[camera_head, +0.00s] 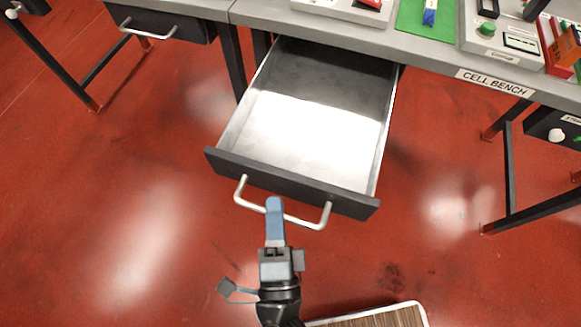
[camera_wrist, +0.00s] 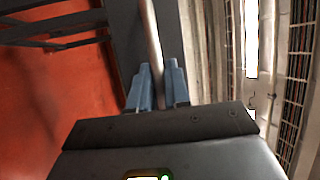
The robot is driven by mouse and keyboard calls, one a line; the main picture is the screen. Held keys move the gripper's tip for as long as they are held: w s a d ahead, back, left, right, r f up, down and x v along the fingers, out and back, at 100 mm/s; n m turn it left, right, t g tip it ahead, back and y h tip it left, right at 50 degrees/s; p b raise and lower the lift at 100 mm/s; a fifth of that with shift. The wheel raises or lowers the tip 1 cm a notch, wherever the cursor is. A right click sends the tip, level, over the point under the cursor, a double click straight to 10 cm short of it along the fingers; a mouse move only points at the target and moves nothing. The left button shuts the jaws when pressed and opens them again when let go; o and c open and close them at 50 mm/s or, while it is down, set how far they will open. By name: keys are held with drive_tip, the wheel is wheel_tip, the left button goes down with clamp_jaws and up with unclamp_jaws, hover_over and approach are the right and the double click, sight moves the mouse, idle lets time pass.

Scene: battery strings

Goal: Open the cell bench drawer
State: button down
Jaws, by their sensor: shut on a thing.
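The cell bench drawer (camera_head: 312,125) is pulled far out from under the bench, and its bare metal inside looks empty. Its dark front panel (camera_head: 345,200) carries a pale bar handle (camera_head: 305,221). My gripper (camera_head: 274,205) reaches the handle from the front, with its blue fingers over the left part of the bar. In the wrist view, the fingers (camera_wrist: 158,85) stand on both sides of the handle bar (camera_wrist: 150,35) and are shut on it. The bench top (camera_head: 425,50) bears a "CELL BENCH" label (camera_head: 495,82).
Another closed drawer (camera_head: 170,22) with a handle is at the upper left. A dark unit with a white knob (camera_head: 556,135) is at the right. Bench legs (camera_head: 510,165) stand on the red floor. A wood-topped piece (camera_head: 385,317) shows at the bottom. Floor beside the drawer is clear.

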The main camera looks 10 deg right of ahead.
drive_tip(key=s+a, duration=0.3)
drive_tip(key=s, duration=0.2)
drive_tip(key=shift+s+b, duration=0.3)
drive_tip(key=shift+b, duration=0.15)
drive_tip(key=c, duration=1.2)
unclamp_jaws()
drive_tip(key=shift+o, duration=0.2)
drive_tip(key=b+v, duration=0.1)
drive_tip(key=v, duration=0.6)
drive_tip(key=shift+s+b, duration=0.3)
drive_tip(key=shift+s, duration=0.05)
drive_tip(key=shift+f, duration=0.1)
